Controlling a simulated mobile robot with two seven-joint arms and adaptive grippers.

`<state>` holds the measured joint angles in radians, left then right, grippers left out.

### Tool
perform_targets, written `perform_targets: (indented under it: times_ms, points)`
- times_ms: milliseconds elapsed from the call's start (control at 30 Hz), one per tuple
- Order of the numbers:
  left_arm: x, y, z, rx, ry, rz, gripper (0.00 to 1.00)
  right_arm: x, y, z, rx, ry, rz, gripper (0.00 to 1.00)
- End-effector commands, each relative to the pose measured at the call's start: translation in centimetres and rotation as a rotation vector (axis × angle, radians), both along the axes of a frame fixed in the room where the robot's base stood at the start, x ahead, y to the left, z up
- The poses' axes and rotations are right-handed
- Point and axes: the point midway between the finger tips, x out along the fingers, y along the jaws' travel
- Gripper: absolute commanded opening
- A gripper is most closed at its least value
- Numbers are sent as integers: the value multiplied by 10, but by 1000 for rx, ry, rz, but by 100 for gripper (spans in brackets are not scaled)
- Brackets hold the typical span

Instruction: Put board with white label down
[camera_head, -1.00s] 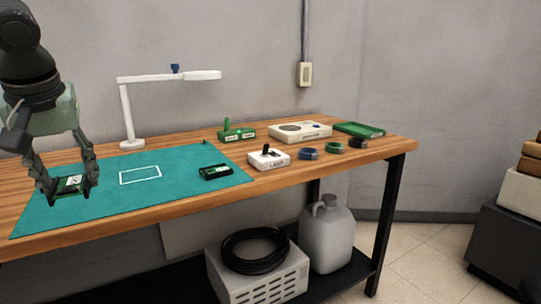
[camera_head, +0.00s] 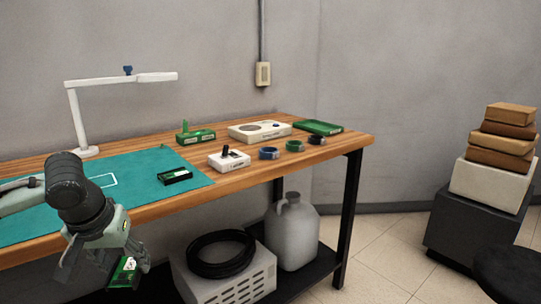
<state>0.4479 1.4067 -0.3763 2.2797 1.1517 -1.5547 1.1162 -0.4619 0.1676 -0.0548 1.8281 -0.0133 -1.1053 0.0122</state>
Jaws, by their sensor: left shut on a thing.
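My left gripper (camera_head: 110,266) is shut on a green board with a white label (camera_head: 126,270). It holds the board tilted, in front of the table's front edge and below the top in the picture. Part of the board is hidden by the fingers. Another dark green board (camera_head: 175,177) lies on the teal mat (camera_head: 200,181). A white outlined rectangle (camera_head: 110,176) on the mat is partly hidden by my arm. My right gripper is not in view.
A white lamp (camera_head: 78,118) stands at the back left. A green device (camera_head: 196,137), a white switch box (camera_head: 229,160), a beige unit (camera_head: 258,132), a green tray (camera_head: 318,127) and coils (camera_head: 269,153) stand right of the mat. A grey jug (camera_head: 292,232) and a vented box (camera_head: 235,287) are below.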

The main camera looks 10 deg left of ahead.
Motion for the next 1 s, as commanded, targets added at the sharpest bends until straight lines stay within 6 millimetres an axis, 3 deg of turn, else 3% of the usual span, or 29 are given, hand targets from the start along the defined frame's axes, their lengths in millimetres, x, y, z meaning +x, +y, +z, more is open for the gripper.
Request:
perform_targets:
  times_ms: [33, 233, 500, 700, 1000]
  points:
    - [5, -18, -9, -14, -1, -37, 16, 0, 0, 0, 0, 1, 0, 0]
    - [23, -84, -38, -12, -3, -183, 16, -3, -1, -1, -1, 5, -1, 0]
    - [34, -165, -52, -4, -2, -332, 16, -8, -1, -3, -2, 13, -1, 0]
    - [36, -187, -52, 3, -1, -368, 16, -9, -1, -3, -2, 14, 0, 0]
    - [36, -190, -53, 0, 1, -371, 16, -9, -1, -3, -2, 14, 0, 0]
